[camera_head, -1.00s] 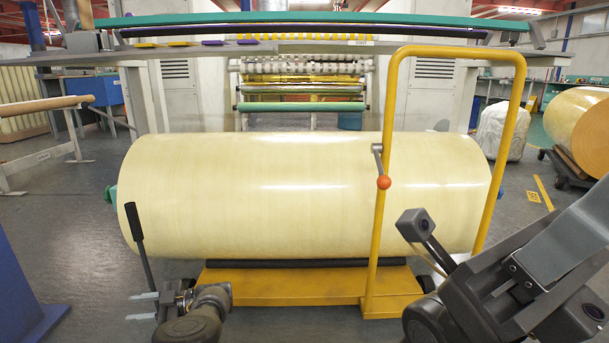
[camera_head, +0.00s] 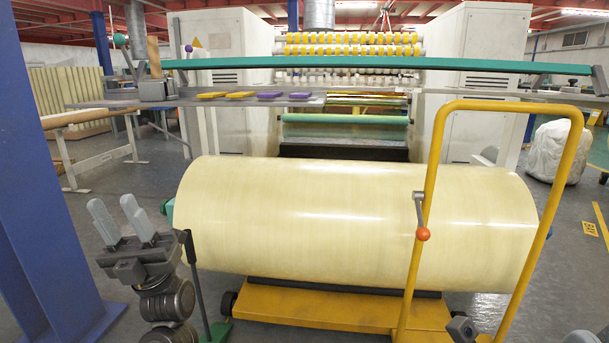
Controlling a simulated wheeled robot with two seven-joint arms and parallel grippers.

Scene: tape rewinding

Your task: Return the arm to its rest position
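My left gripper (camera_head: 114,207) is at the lower left, with its two light grey fingers pointing up and apart and nothing between them. A dark-handled lever (camera_head: 190,250) with a green foot stands just right of its wrist; I cannot tell whether they touch. The big cream roll (camera_head: 350,220) lies to the right of the gripper, above a yellow cart (camera_head: 330,305).
A yellow tube frame (camera_head: 434,190) with an orange-knobbed crank (camera_head: 422,233) rises in front of the roll. A blue post (camera_head: 40,180) stands close on the left. A long table (camera_head: 330,96) with yellow and purple blocks runs behind. Grey floor is open between post and roll.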

